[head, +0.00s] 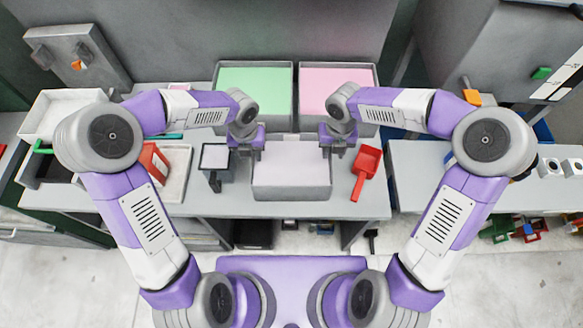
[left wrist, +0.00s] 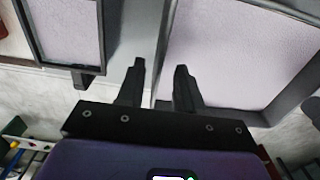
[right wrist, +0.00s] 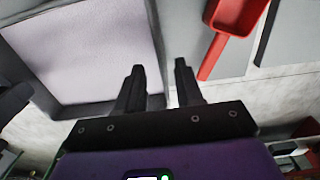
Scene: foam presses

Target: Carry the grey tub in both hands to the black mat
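The grey tub (head: 291,193) stands on the grey bench in the middle of the head view, filled with a pale lilac-white material. My left gripper (head: 246,149) is at its left wall; in the left wrist view the fingers (left wrist: 160,75) stand apart, one on each side of the tub's wall. My right gripper (head: 338,146) is at the right wall; in the right wrist view its fingers (right wrist: 160,72) are also apart, with the wall between them. I cannot tell whether any finger touches the wall. I cannot make out the black mat.
A red scoop (head: 366,166) lies close right of the tub. A small black-framed device with a pale panel (head: 215,157) stands close left. Bins with green (head: 255,90) and pink (head: 337,85) contents stand behind. A gap separates the right bench (head: 425,185).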

